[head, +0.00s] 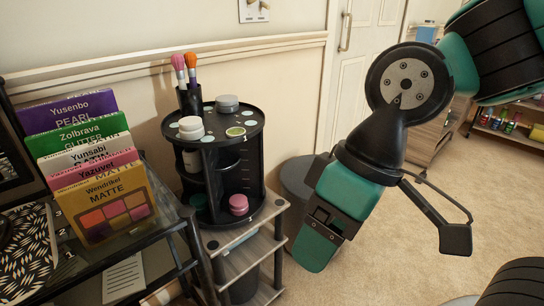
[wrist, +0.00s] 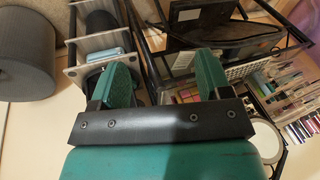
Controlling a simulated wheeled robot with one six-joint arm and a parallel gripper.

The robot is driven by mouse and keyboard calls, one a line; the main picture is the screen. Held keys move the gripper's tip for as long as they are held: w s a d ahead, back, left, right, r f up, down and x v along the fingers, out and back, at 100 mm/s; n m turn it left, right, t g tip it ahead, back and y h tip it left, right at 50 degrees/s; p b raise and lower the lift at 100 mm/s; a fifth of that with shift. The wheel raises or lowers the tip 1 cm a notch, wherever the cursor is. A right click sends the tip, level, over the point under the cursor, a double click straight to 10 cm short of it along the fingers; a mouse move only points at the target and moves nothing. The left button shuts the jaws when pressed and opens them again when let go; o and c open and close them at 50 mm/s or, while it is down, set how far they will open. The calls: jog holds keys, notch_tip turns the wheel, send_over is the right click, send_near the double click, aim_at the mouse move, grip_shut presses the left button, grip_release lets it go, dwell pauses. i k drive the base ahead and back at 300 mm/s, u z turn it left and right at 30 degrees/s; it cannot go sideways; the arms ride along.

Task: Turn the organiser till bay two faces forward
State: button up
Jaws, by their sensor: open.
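The organiser (head: 211,150) is a black, round, tiered carousel on top of a small shelf unit, left of centre in the head view. Jars sit on its top, brushes stand in a cup at its back, and a pink jar (head: 239,204) sits on its lower tier. A divider panel with small pale marks faces the right front; I cannot read which bay is which. My gripper (head: 325,238) is to the right of the organiser, pointing down, apart from it. In the wrist view its two teal fingers (wrist: 165,82) are spread with nothing between them. I cannot make out the organiser there.
The shelf unit (head: 250,252) stands under the organiser. A grey bin (head: 299,180) stands behind my gripper and shows in the wrist view (wrist: 38,52). A black glass-topped table with palettes (head: 105,205) is at left. Carpet (head: 400,270) is clear at right.

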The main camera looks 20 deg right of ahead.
aim_at(231, 148)
jog(key=z, duration=0.45)
jog(key=k, duration=0.6)
jog(key=z, duration=1.05)
jog(key=i, duration=0.8)
jog(key=u, duration=0.5)
jog(key=i, duration=0.9)
jog(key=u, duration=0.75)
